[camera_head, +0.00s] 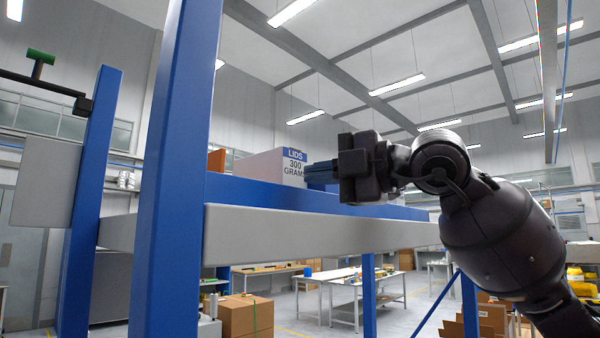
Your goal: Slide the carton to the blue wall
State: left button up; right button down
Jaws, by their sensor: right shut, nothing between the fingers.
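The carton (262,166) is a pale box with a blue "LIDS" label and "300 GRAM" printed on it. It stands on the raised shelf behind the blue front rail (255,193), which hides its bottom. My right gripper (308,175) comes in from the right and points left, its fingers shut and empty. The fingertips are at the carton's right end; I cannot tell whether they touch it. A broad blue upright (180,150) stands left of the carton. I cannot make out a separate blue wall. My left gripper is not in view.
An orange piece (216,160) shows between the upright and the carton. A grey beam (320,226) runs below the rail. A green-handled lever (40,58) is at far left. Tables (345,283) and brown boxes (246,316) stand on the floor beyond.

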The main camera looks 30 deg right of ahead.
aim_at(289, 182)
jog(key=w, duration=0.1)
jog(key=w+p, duration=0.1)
jog(key=w, duration=0.2)
jog(key=shift+w+a+r, duration=0.1)
jog(key=shift+w+a, duration=0.2)
jog(key=shift+w+d+p, duration=0.15)
jog(key=shift+w+p, duration=0.15)
jog(key=shift+w, duration=0.2)
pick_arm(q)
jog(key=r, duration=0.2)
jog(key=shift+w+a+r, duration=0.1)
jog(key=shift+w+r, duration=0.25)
pick_arm(e)
jog(key=shift+w, duration=0.1)
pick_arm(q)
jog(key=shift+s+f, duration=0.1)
pick_arm(e)
jog(key=shift+w, duration=0.25)
jog(key=shift+w+d+b, duration=0.2)
jog(key=shift+w+b, duration=0.15)
jog(key=shift+w, duration=0.15)
jog(key=shift+s, duration=0.1)
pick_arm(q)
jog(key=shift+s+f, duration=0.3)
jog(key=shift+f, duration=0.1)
